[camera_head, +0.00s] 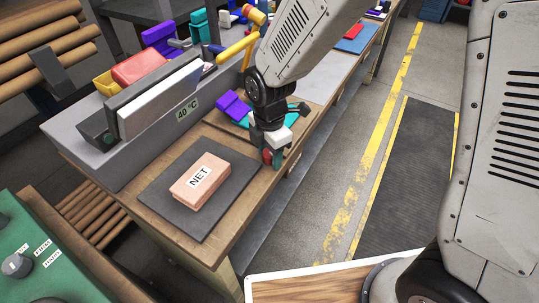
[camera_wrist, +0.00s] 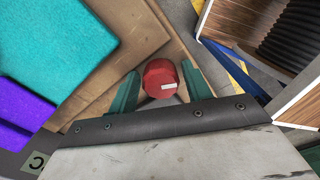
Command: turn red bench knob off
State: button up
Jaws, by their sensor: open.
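The red bench knob (camera_wrist: 159,76) is round and sits at the edge of the wooden bench. A short white mark shows on its face in the wrist view. My gripper (camera_wrist: 160,82) is open, with one green finger on each side of the knob. I cannot tell whether the fingers touch it. In the head view the knob (camera_head: 267,156) shows as a small red patch, partly hidden by my gripper (camera_head: 272,158).
A pink block labelled NET (camera_head: 199,177) lies on a dark mat (camera_head: 160,200) on the bench. A grey unit marked 40 °C (camera_head: 150,140) stands at the left. The floor to the right (camera_head: 340,200) is clear.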

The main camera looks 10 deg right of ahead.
jog(key=c, duration=1)
jog(key=n, duration=0.5)
jog(key=o, duration=1)
jog(key=shift+n, duration=0.5)
jog(key=shift+r, duration=2.5)
